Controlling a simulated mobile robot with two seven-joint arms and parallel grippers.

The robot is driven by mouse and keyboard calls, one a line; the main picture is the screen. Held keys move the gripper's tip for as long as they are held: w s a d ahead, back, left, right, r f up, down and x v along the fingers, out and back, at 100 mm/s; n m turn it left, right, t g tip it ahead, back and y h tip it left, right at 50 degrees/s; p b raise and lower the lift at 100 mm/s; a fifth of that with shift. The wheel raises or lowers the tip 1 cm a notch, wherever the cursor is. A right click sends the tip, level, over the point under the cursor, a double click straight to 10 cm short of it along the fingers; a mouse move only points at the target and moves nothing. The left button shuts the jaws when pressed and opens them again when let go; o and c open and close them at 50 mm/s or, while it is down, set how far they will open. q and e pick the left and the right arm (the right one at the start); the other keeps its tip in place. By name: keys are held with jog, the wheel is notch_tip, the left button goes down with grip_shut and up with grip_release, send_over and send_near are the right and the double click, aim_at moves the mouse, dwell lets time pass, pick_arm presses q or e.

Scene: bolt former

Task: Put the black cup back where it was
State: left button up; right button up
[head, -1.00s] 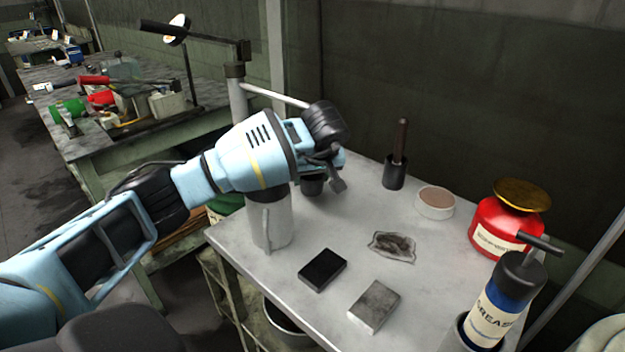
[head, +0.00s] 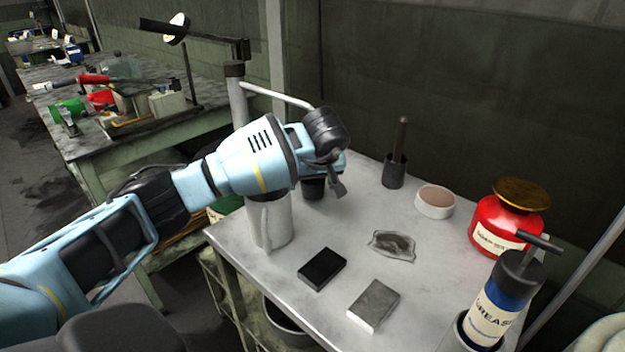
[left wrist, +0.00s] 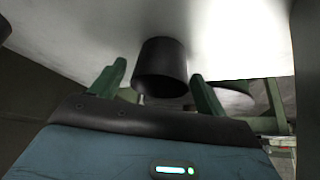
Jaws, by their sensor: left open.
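A black cup (head: 313,188) stands on the grey table (head: 240,243), just behind the white metal jug. My left gripper (head: 328,172) hangs right over it and hides its upper part in the head view. In the left wrist view the cup (left wrist: 161,68) shows between the two green fingers of my gripper (left wrist: 157,82), which are spread apart. I see gaps beside the cup, so the fingers do not appear closed on it. A second black holder (head: 393,173) with a brown-handled tool stands further right. My right gripper is out of view.
The white jug (head: 270,222) stands close in front of the cup. A round dish (head: 434,202), red can (head: 495,232), grease bottle (head: 497,305), crumpled cloth (head: 392,245), black block (head: 322,269) and grey block (head: 374,304) are spread rightward. Table between them is clear.

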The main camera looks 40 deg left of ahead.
pick_arm(q)
jog(key=p+v, duration=0.1)
jog(key=v, duration=1.1)
jog(key=shift+r, duration=0.15)
